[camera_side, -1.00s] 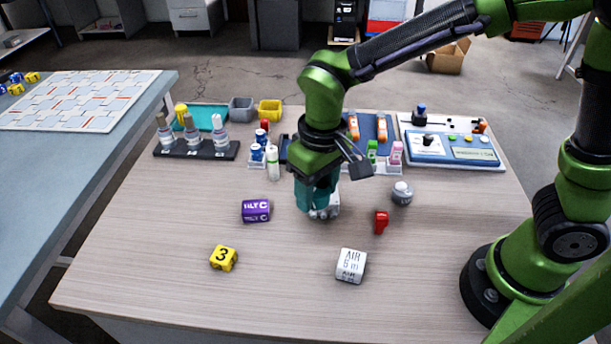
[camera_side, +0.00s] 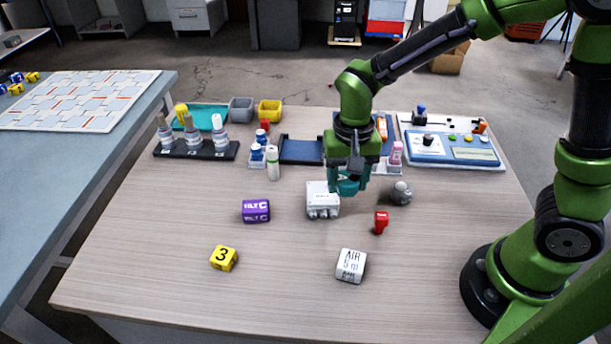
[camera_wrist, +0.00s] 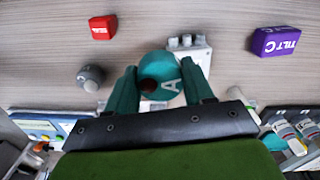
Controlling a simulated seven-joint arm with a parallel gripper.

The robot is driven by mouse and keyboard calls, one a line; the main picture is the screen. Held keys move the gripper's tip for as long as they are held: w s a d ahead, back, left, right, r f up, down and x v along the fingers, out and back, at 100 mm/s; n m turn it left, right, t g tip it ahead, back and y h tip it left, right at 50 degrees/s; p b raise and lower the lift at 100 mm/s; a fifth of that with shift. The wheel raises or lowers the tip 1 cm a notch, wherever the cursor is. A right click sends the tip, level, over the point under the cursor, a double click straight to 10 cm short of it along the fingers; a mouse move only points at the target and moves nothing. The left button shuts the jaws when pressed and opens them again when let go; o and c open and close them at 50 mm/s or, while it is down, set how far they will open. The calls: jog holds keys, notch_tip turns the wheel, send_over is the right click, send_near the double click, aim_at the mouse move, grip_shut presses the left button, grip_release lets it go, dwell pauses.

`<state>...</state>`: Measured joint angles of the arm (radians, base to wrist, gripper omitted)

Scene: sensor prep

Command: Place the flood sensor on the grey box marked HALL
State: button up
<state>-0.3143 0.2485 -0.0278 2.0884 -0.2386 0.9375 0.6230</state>
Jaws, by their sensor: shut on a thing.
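My gripper (camera_side: 349,190) is shut on a teal round piece (camera_wrist: 153,66) with a white letter A on its face, seen between the two teal fingers in the wrist view. No word such as flood is readable on it. A pale grey box (camera_side: 320,199) with several small terminals along its front edge sits on the table just left of my gripper in the side view. Its label is too small to read. In the wrist view the box (camera_wrist: 200,58) is partly hidden behind the held piece and a finger. I cannot tell whether they touch.
A grey domed piece (camera_side: 401,194) stands right of my gripper, with a red block (camera_side: 381,222) nearer the front. A purple TILT C block (camera_side: 256,211) lies left. A yellow block (camera_side: 223,258) and a white AIR block (camera_side: 351,266) lie in front. Racks and panels line the back.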

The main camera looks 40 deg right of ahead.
send_over(322, 194)
jog(key=shift+s+d+f, duration=0.1)
jog(key=shift+s+f, duration=0.15)
jog(key=shift+s, duration=0.1)
jog(key=shift+w+f, duration=0.15)
jog(key=shift+f, duration=0.75)
jog(key=shift+w+f, duration=0.15)
jog(key=shift+f, duration=0.7)
jog(key=shift+f, duration=0.15)
jog(key=o, duration=1.1)
jog(key=shift+c, duration=0.2)
